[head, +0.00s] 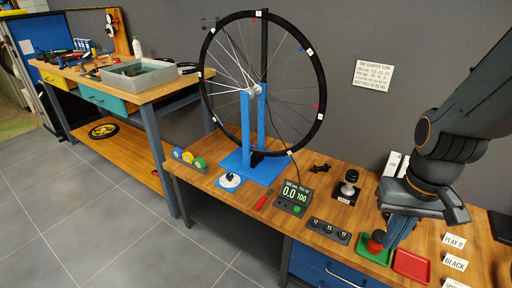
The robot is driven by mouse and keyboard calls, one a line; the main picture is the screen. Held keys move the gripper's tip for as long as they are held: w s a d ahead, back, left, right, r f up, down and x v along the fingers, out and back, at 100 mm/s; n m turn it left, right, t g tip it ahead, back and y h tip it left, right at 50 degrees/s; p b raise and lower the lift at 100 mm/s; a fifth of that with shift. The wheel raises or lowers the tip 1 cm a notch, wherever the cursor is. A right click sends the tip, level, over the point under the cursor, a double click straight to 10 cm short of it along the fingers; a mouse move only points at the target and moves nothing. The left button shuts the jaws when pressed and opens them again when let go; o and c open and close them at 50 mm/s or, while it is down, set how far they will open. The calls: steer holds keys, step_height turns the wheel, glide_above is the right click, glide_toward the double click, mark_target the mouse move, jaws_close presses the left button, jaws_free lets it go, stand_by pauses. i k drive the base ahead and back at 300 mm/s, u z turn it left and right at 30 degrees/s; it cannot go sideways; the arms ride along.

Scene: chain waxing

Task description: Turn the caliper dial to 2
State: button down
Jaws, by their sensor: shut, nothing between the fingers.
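A small round white dial with a black knob (229,181) sits at the front left corner of the blue stand's base (262,170); it seems to be the caliper dial, but its marks are too small to read. My gripper (390,246) is far to the right of it, pointing down over the green tray (366,254). Its fingers are shut and empty, close beside a red-topped knob-like piece (376,240) at the tray. I cannot tell whether they touch it.
A spoked wheel (318,120) stands in the blue stand. A display reading 0.0 and 100 (293,194), a red-handled tool (264,200) and a dark three-part panel (328,231) lie along the bench front. A red tray (411,265) is right of the green one.

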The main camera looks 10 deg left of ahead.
mark_target(229, 176)
steer(key=u, duration=0.95)
steer(key=k, duration=1.25)
steer(key=u, duration=1.15)
steer(key=i, duration=0.75)
steer(key=z, duration=0.55)
steer(key=i, duration=1.3)
steer(key=z, duration=0.9)
steer(key=i, duration=0.25)
steer(key=z, duration=0.1)
